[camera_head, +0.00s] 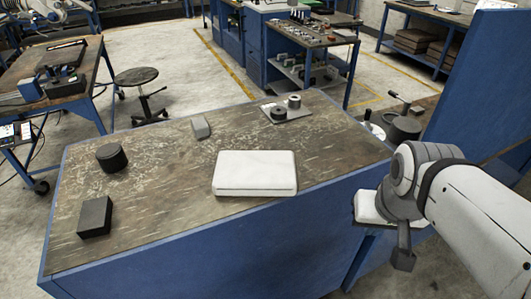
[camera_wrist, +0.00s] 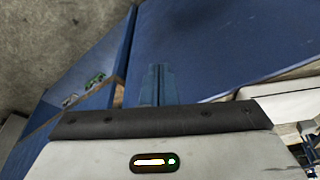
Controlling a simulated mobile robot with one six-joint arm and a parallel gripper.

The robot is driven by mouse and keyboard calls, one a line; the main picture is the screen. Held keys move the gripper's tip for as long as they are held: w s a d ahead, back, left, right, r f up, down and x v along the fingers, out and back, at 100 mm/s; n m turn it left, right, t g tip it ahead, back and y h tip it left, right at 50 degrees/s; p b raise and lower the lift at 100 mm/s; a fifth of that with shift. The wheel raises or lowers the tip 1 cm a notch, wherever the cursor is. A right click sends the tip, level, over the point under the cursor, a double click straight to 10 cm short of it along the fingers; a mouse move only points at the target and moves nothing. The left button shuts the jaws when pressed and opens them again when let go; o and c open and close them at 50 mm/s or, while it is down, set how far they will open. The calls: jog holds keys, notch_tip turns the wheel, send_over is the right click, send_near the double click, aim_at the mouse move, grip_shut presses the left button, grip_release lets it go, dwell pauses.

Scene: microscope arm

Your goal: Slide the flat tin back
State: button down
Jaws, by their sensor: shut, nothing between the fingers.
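The flat tin is most likely the white, rounded, low box (camera_head: 255,172) lying flat near the front edge of the worktable in the head view. Its long side runs roughly along that edge. My gripper (camera_wrist: 160,84) is shut and empty in the wrist view, with blue surfaces beyond its fingers. In the head view my arm comes in from the right and its end hangs past the table's right front edge, apart from the tin. The fingers are not clear there.
The worktable (camera_head: 150,215) also holds a dark cylinder (camera_head: 111,157), a dark block (camera_head: 95,217), a small grey block (camera_head: 201,127) and a grey plate (camera_head: 298,114) bearing small round parts. A blue panel (camera_head: 490,90) stands at the right.

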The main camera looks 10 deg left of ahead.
aim_at(254, 176)
jog(key=w+a+r+n+g+b, duration=0.1)
jog(key=w+a+r, duration=0.1)
jog(key=a, duration=0.6)
jog(key=w+a+r+g+b, duration=0.1)
jog(key=a+r, duration=0.1)
jog(key=a, duration=0.6)
jog(key=w+a+r+n+g+b, duration=0.1)
jog(key=w+a+r, duration=0.15)
jog(key=a, duration=0.55)
jog(key=f, duration=0.3)
jog(key=w+f+p, duration=0.1)
jog(key=f, duration=0.2)
jog(key=w+f, duration=0.1)
jog(key=f, duration=0.2)
jog(key=shift+f+p, duration=0.25)
jog(key=shift+p, duration=0.05)
jog(key=shift+w, duration=0.55)
jog(key=shift+w+a+p, duration=0.2)
jog(key=shift+w+p, duration=0.05)
jog(key=shift+w, duration=0.95)
jog(key=shift+w+a+p, duration=0.15)
jog(key=shift+w+p, duration=0.05)
jog(key=shift+w, duration=0.95)
jog(key=shift+s, duration=0.1)
